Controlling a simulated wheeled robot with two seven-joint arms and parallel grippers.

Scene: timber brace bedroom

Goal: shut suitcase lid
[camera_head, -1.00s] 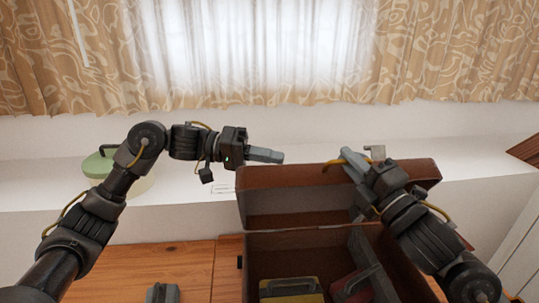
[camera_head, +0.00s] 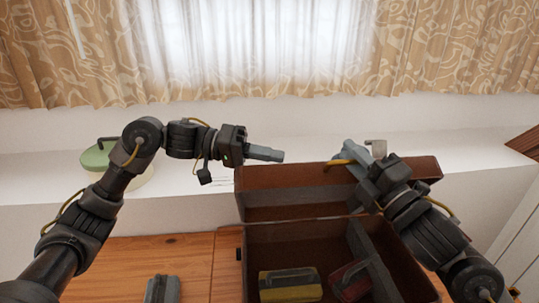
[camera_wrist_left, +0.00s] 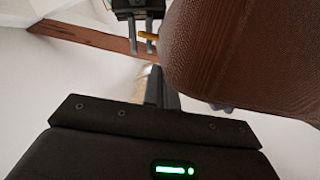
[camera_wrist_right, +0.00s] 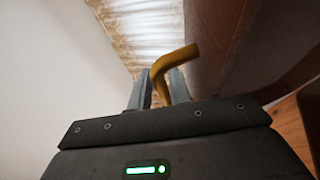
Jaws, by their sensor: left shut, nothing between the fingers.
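A brown suitcase (camera_head: 262,238) stands open in the head view, its lid (camera_head: 290,180) raised at the back. A tan handle (camera_head: 346,162) arches from the lid's top edge. My left gripper (camera_head: 282,155) is shut and empty, just above and behind the lid's top edge; the lid fills the right of the left wrist view (camera_wrist_left: 240,50). My right gripper (camera_head: 350,152) is at the lid's top edge by the handle. In the right wrist view its fingers stand apart with the handle (camera_wrist_right: 170,62) showing between them. My right forearm hides part of the lid and interior.
Inside the suitcase lie a yellow item (camera_head: 290,287), a red item (camera_head: 347,280) and a grey divider (camera_head: 370,258). A grey item (camera_head: 161,289) lies on the wooden surface (camera_head: 175,252) at left. A green-lidded pot (camera_head: 97,158) stands on the white ledge (camera_head: 50,170).

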